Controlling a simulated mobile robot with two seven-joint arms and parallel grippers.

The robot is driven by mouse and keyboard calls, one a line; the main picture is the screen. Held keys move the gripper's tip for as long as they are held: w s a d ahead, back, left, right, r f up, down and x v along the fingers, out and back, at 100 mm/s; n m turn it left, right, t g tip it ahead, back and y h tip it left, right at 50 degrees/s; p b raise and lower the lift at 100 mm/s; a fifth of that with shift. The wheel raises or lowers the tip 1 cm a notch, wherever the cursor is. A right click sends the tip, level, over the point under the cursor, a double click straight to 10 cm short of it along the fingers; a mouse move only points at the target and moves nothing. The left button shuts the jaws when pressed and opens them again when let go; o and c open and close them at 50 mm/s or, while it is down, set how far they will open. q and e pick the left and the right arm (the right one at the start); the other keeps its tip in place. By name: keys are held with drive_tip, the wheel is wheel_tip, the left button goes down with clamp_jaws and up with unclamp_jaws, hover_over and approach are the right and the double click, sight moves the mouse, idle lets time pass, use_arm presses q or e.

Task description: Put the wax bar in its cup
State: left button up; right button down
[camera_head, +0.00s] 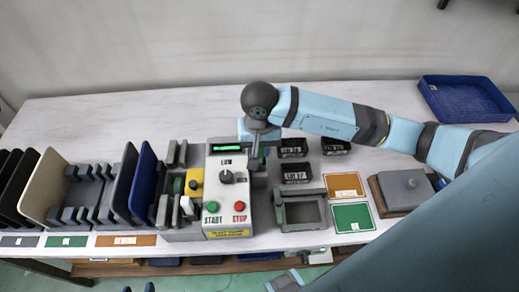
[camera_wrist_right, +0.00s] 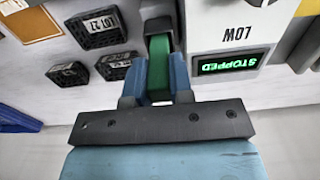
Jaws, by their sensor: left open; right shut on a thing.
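My right gripper (camera_head: 258,148) points down just right of the control box. In the right wrist view it (camera_wrist_right: 157,88) is shut on the green wax bar (camera_wrist_right: 158,65), between its two blue fingers. The bar's far end meets a dark grey cup (camera_wrist_right: 156,27) beside the control box; I cannot tell how deep it sits in the cup. In the head view the arm and gripper mostly hide bar and cup. My left gripper (camera_head: 138,289) shows only as two dark, spread fingertips at the bottom edge, open and off the table.
The control box (camera_head: 226,160) has a knob at LOW, START and STOP buttons, and a display (camera_wrist_right: 232,63) reading STOPPED. Black lot bins (camera_head: 295,173) stand right of the gripper. Panels in racks (camera_head: 85,190) fill the left. A blue crate (camera_head: 465,98) stands far right.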

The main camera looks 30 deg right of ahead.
drive_tip(key=shift+f, duration=0.75)
drive_tip(key=shift+f, duration=0.15)
drive_tip(key=c, duration=1)
unclamp_jaws()
